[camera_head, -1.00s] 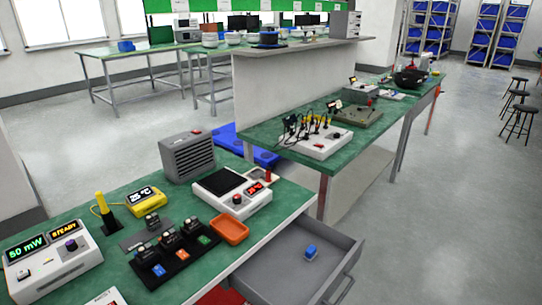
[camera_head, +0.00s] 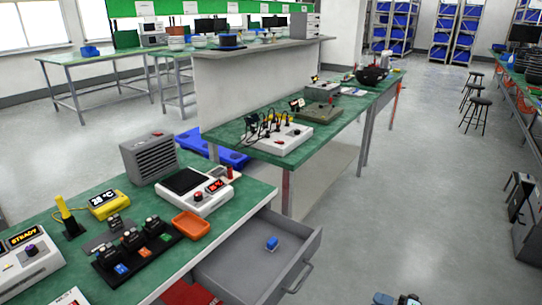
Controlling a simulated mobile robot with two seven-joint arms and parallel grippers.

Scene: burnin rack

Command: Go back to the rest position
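The green-topped bench (camera_head: 222,232) at left carries a black holder (camera_head: 106,277) with several small dark modules, an orange tray (camera_head: 191,225), a white hot plate unit (camera_head: 199,190) with a red display, and a yellow meter (camera_head: 108,204). The grey drawer (camera_head: 230,272) under the bench is open, with a blue block (camera_head: 272,243) lying in it.
The open drawer juts into the aisle. A second green bench (camera_head: 232,136) holds a white wired box (camera_head: 281,139). Stools (camera_head: 478,112) and a bench (camera_head: 520,81) stand at right. Grey floor (camera_head: 400,205) between them is clear.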

